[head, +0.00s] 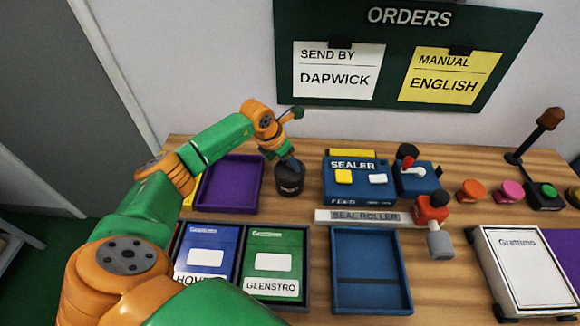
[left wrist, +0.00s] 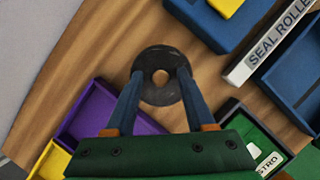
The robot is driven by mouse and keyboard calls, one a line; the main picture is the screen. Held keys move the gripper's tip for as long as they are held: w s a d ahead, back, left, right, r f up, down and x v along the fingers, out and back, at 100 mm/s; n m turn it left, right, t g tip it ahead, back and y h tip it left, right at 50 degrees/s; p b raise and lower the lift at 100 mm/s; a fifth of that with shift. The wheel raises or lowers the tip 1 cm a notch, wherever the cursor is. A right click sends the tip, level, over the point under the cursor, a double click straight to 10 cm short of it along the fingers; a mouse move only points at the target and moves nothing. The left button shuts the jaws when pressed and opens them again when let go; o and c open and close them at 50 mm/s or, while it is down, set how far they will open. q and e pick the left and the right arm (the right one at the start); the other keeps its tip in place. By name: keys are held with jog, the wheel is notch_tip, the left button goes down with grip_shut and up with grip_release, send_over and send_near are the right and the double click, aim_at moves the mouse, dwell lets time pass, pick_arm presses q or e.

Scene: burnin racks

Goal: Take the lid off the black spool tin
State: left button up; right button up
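The black spool tin (head: 290,184) stands upright on the wooden table, right of the purple tray. In the left wrist view its top shows as a dark round disc (left wrist: 160,92) with a small tan spot in the middle. My left gripper (head: 287,158) is over the tin, pointing down. In the left wrist view its two blue fingers (left wrist: 160,72) are spread apart, with their tips over opposite sides of the disc. I cannot tell whether they touch it. My right gripper is not in view.
Left of the tin is the purple tray (head: 258,181); right is the blue sealer (head: 357,190). In front are the Glenstro box (head: 273,246), the seal roller strip (head: 370,217) and an empty blue tray (head: 400,300). Bare table lies around the tin.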

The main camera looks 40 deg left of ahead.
pick_arm(q)
jog(key=shift+s, duration=0.1)
grip_shut()
